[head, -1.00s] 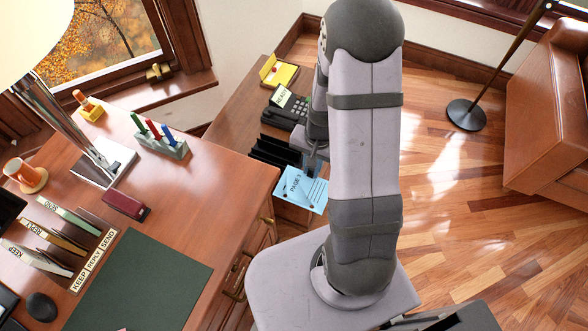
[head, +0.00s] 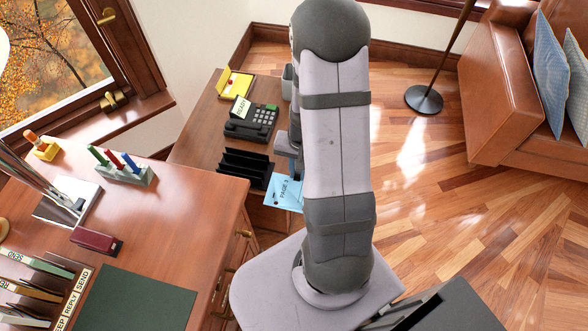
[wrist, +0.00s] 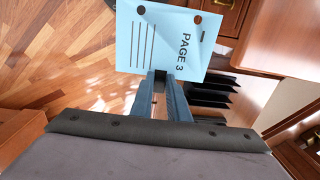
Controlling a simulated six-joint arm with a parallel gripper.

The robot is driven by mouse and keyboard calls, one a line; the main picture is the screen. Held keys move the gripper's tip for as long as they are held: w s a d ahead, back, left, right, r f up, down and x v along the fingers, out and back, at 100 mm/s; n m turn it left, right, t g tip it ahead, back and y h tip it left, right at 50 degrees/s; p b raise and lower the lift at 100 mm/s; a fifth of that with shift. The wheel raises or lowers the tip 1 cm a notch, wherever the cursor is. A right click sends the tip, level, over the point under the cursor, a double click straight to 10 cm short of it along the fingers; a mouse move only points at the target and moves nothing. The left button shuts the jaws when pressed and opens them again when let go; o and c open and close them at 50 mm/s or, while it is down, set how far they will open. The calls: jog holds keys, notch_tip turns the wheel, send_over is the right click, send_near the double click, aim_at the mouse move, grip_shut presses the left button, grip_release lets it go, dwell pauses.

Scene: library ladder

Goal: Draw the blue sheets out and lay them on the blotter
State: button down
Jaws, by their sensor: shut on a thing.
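A light blue sheet marked PAGE 3 (head: 286,191) hangs out past the front of the side desk in the head view, next to the black sorter (head: 246,167). In the wrist view the blue sheet (wrist: 165,38) is gripped at its edge between the fingertips of my gripper (wrist: 160,76). The sheet looks clear of the sorter slots, whose black dividers (wrist: 208,95) show beyond it. Whether more than one sheet is held I cannot tell. The dark green blotter (head: 135,300) lies bare on the main desk, partly cut off by the lower frame edge. My arm hides most of the gripper in the head view.
A black phone (head: 250,122) with a READY card stands behind the sorter, and a yellow box (head: 235,84) behind that. On the main desk are a dark red stapler-like block (head: 96,240), a pen stand (head: 123,172) and labelled file racks (head: 30,290).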

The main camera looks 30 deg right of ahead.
jog(key=shift+s+d, duration=1.8)
jog(key=shift+s, duration=0.05)
